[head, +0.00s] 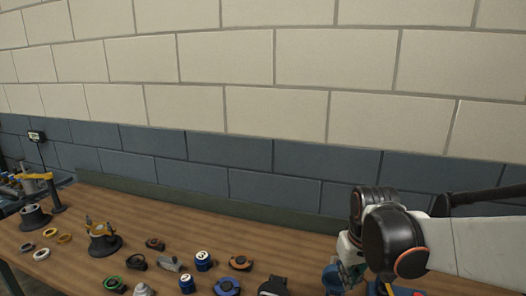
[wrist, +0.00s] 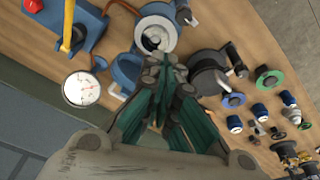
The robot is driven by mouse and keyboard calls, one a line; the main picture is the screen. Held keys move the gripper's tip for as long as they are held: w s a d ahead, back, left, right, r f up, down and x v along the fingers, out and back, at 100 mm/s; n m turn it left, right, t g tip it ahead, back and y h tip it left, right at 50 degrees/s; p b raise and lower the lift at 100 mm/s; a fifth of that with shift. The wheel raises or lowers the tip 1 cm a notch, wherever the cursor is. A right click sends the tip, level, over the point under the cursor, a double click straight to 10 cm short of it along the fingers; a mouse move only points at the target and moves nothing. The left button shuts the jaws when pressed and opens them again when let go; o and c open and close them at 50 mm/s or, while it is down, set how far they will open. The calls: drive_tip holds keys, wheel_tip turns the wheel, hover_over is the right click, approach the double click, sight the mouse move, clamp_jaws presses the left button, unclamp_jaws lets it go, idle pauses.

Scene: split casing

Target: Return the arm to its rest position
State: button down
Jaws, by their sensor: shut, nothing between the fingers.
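My arm (head: 440,245) reaches in from the right in the head view, over the right part of the wooden bench. In the wrist view my gripper (wrist: 164,72) points at the bench, its dark green-padded fingers drawn together with nothing between them. The fingertips show just below a white-and-blue round fixture (wrist: 158,14) and left of a black round part (wrist: 208,78). I cannot tell whether they touch anything. In the head view the fingers are largely hidden by the arm and small in the picture.
The wooden bench (head: 120,210) holds several small parts, including blue-and-white cylinders (head: 203,260) and a black stand (head: 103,243). In the wrist view a blue press with a yellow lever (wrist: 68,30) and a white dial (wrist: 81,88) stand left. A block wall (head: 240,100) rises behind.

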drive_tip(key=s+m+t+b, duration=0.1)
drive_tip(key=s+t+b, duration=0.3)
drive_tip(key=s, duration=1)
drive_tip(key=shift+a+f+m+t+b, duration=0.3)
drive_tip(key=shift+a+t+b, duration=0.15)
drive_tip(key=shift+b, duration=0.6)
